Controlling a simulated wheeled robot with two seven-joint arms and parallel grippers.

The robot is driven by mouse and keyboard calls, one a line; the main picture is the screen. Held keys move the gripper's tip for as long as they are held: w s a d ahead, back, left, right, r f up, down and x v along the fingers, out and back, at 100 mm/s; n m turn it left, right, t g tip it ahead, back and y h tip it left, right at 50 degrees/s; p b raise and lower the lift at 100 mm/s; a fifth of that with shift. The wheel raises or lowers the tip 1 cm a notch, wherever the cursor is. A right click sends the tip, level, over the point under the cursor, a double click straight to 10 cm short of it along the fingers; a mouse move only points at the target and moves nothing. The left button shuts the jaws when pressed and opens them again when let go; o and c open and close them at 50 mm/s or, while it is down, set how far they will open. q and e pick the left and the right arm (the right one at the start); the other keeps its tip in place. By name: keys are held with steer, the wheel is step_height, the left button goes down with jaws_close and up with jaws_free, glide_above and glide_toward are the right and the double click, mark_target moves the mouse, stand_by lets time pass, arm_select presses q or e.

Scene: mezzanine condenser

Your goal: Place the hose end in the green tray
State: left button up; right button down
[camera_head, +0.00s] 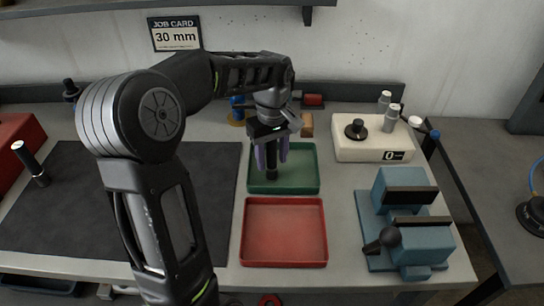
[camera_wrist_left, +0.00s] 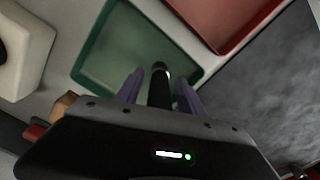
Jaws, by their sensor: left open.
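The green tray (camera_head: 310,180) lies on the bench, behind the red tray. My left gripper (camera_head: 271,158) is over the green tray, pointing down, with its two purple fingers open. A black cylindrical piece (camera_head: 271,168), which looks like the hose end, stands between the fingers. In the left wrist view the black piece (camera_wrist_left: 160,88) shows between the spread fingers (camera_wrist_left: 158,88), with gaps on both sides, against the green tray (camera_wrist_left: 88,70). Whether its lower end touches the tray floor is hard to tell. My right gripper is not in view.
The red tray (camera_head: 285,232) is in front. A blue vise-like block (camera_head: 405,190) and a white box with knobs (camera_head: 365,150) stand at right. A job card (camera_head: 175,35) hangs behind.

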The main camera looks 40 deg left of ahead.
arm_select(q)
step_height(320, 180, up, 9)
steer(key=shift+r, duration=0.2)
steer(key=shift+r+p, duration=0.85)
steer(key=shift+p, duration=0.15)
steer(key=shift+r+p, duration=0.55)
steer(key=shift+f, duration=0.1)
